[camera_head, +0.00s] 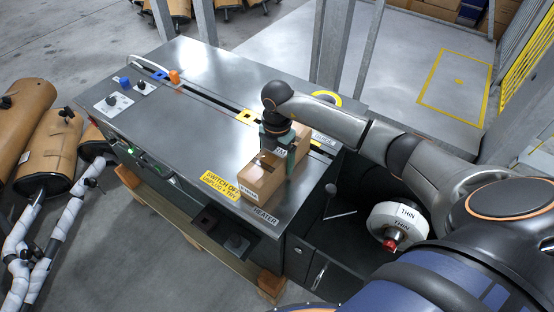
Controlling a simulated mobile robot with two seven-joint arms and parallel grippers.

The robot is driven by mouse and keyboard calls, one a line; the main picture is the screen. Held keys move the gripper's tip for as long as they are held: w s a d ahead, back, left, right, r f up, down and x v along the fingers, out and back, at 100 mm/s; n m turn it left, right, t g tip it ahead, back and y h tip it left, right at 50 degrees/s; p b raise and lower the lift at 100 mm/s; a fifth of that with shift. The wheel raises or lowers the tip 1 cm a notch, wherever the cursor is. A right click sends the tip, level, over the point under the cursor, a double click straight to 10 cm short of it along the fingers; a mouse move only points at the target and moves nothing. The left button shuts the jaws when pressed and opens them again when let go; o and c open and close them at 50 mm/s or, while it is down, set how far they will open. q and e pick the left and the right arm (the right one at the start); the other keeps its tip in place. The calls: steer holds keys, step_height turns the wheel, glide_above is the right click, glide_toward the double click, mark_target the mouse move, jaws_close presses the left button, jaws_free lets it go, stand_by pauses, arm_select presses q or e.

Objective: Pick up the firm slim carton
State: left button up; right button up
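A brown cardboard carton (262,184) lies on the grey metal bench top near its front right edge. It has a small white label on its near end. My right gripper (278,150) points down over the carton's back part. The other finger is mostly hidden behind the wrist, so I cannot tell whether the fingers press on the carton. The carton appears to rest on the bench. My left gripper is not in view.
The machine bench (190,75) has a slot, knobs and a yellow warning label (220,187). A white roll marked THIN (398,219) sits to the right. Metal posts rise behind the bench. The bench's left half is mostly clear.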

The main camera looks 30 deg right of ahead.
steer(key=c, duration=0.9)
steer(key=shift+r, duration=0.1)
